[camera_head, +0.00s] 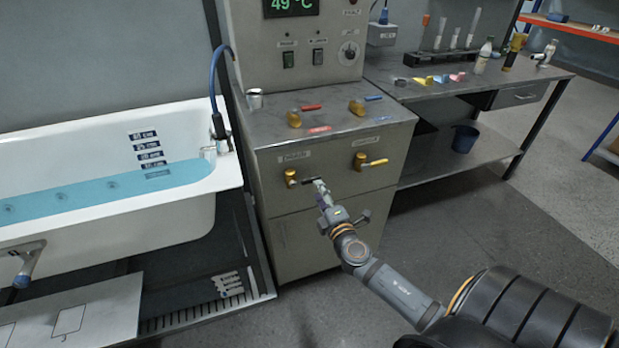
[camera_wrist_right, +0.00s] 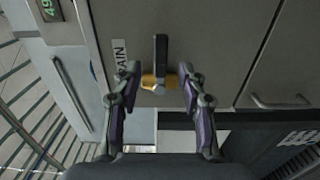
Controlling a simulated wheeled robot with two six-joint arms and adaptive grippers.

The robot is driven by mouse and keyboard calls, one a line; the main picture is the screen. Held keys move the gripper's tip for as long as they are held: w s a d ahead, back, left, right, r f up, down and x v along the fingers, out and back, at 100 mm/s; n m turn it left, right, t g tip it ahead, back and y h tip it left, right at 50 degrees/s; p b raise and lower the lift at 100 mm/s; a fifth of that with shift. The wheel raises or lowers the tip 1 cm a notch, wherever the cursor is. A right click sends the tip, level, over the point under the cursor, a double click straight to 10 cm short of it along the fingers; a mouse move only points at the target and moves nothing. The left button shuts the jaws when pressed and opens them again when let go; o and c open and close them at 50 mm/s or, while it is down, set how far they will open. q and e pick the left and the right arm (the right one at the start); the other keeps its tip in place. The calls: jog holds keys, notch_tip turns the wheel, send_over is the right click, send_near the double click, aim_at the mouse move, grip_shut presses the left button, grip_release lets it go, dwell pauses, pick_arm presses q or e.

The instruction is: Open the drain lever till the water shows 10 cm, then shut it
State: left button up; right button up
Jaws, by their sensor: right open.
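The drain lever (camera_head: 308,181) has a black handle on a brass valve on the front of the grey cabinet, under a label. It lies about level, pointing right. My right gripper (camera_head: 319,184) is at the handle. In the right wrist view my right gripper (camera_wrist_right: 158,76) is open, its fingers on either side of the brass valve and lever (camera_wrist_right: 161,50), with gaps showing. The white bathtub (camera_head: 230,172) holds blue water (camera_head: 90,196). The water surface lies among the lower depth marks (camera_head: 150,156); their figures are too small to read surely. My left gripper is not in view.
A second brass valve with a yellow handle (camera_head: 374,163) sits right of the drain lever. Red (camera_head: 309,107) and blue (camera_head: 372,98) handled valves stand on the cabinet top (camera_head: 335,120). A workbench (camera_head: 470,84) stands at right. The floor before the cabinet is open.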

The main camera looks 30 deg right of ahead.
aim_at(312, 182)
jog(key=x, duration=0.7)
jog(key=shift+p, duration=0.35)
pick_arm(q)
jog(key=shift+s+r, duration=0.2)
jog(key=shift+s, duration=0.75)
pick_arm(e)
jog(key=shift+s, duration=0.1)
grip_shut()
